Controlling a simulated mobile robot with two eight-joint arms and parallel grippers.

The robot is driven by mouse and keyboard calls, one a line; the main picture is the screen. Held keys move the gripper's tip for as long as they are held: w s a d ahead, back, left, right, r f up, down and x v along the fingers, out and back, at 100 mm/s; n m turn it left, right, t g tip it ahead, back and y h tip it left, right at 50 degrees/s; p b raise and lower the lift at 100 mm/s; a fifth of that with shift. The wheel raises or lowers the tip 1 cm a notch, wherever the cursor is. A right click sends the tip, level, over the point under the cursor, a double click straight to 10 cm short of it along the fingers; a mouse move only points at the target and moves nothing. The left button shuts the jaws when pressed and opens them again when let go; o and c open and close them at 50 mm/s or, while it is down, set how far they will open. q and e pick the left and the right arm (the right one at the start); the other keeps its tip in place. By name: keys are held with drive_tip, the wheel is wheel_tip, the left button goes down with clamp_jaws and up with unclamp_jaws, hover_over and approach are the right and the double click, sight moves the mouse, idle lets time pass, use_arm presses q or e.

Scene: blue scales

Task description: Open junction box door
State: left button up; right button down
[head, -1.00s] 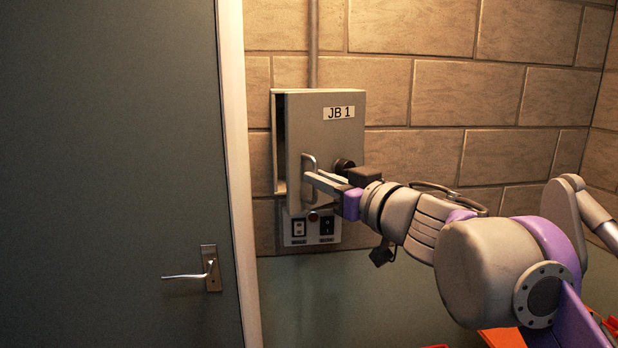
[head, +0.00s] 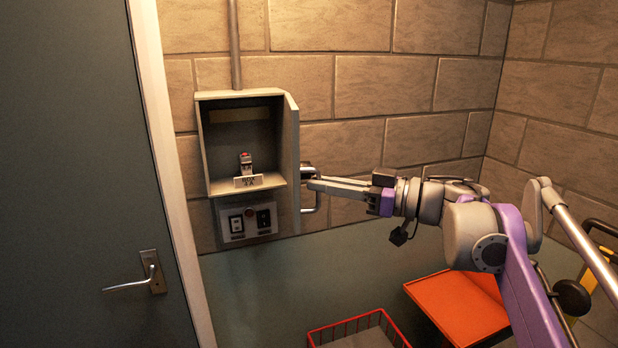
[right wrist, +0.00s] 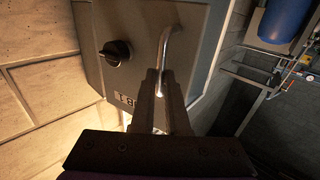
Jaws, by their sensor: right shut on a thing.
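The junction box (head: 202,140) on the brick wall stands open, with its dark inside in view in the head view. My right gripper (head: 312,181) is shut on the door's metal handle (head: 309,205). The right wrist view shows the door's outer face (right wrist: 118,72), a black knob (right wrist: 116,53) and the handle (right wrist: 171,42) between the fingers. My left gripper is not in view.
A socket and switch panel (head: 247,218) sits below the box. A grey room door (head: 75,170) with a lever handle is at the left. A red wire basket (head: 325,333) and an orange box (head: 455,306) are low in front of the wall.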

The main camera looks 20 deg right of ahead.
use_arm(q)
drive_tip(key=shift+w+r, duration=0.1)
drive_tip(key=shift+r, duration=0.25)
use_arm(e)
drive_tip(key=shift+w+d, duration=0.25)
drive_tip(key=shift+d, duration=0.5)
drive_tip(key=shift+f, duration=0.1)
drive_tip(key=c, duration=1.4)
unclamp_jaws()
drive_tip(key=shift+o, duration=1.3)
drive_tip(key=shift+w+a+f, duration=0.1)
drive_tip(key=shift+w, duration=0.1)
drive_tip(key=shift+o, duration=1.1)
drive_tip(key=shift+w+f, duration=0.1)
drive_tip(key=shift+w, duration=0.25)
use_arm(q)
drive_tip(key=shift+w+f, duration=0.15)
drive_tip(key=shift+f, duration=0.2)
use_arm(e)
drive_tip(key=v, duration=1.1)
drive_tip(key=shift+s, duration=0.15)
